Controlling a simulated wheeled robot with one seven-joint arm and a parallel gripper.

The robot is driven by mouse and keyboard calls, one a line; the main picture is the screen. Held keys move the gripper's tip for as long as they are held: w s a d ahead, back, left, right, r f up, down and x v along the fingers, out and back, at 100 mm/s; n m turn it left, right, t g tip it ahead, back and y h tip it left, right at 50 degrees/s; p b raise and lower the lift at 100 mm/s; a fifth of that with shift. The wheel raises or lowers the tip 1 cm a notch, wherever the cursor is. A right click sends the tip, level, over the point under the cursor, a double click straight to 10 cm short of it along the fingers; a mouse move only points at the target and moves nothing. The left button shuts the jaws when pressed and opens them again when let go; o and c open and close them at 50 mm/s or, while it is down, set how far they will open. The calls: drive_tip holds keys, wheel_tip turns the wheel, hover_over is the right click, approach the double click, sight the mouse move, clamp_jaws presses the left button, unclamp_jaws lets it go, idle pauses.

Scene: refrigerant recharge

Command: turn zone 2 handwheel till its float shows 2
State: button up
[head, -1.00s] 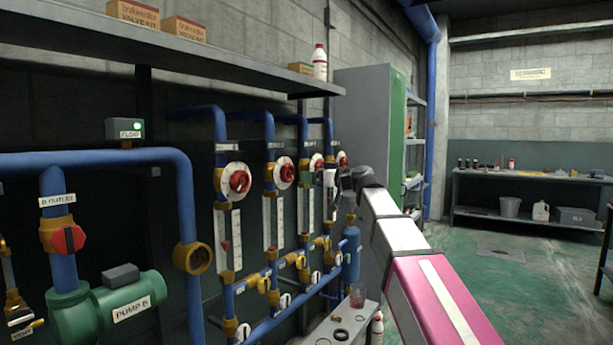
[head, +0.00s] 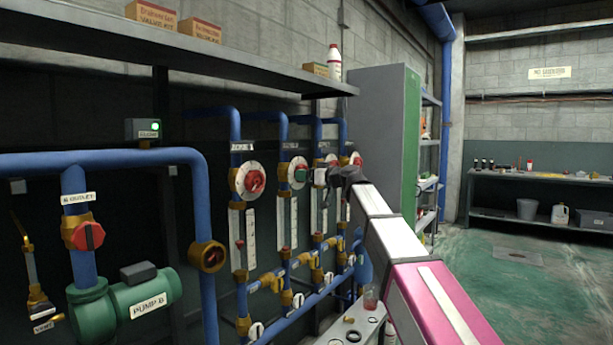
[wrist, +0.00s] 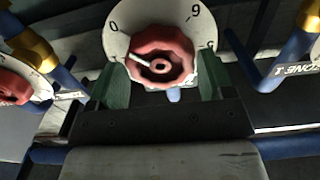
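The zone 2 handwheel (head: 299,164) is second from the left in the head view, partly covered by my gripper (head: 305,175). In the wrist view, the red handwheel (wrist: 163,62) sits on a white numbered dial (wrist: 150,18), with a white mark pointing up-left. My gripper (wrist: 161,80) is open, its green fingers on either side of the wheel; I cannot tell whether they touch it. The zone 2 float tube (head: 288,215) hangs below the wheel; its float reading is too small to read.
The zone 1 handwheel (head: 254,181) is to the left, and another handwheel (wrist: 14,88) shows at the left of the wrist view. Blue pipes and yellow valves (head: 270,281) lie below. A shelf (head: 230,62) runs above. The floor to the right is open.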

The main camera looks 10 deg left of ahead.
drive_tip(key=c, duration=0.4)
drive_tip(key=n, duration=0.4)
drive_tip(key=shift+n, duration=0.3)
drive_tip(key=n, duration=0.4)
drive_tip(key=shift+n, duration=0.4)
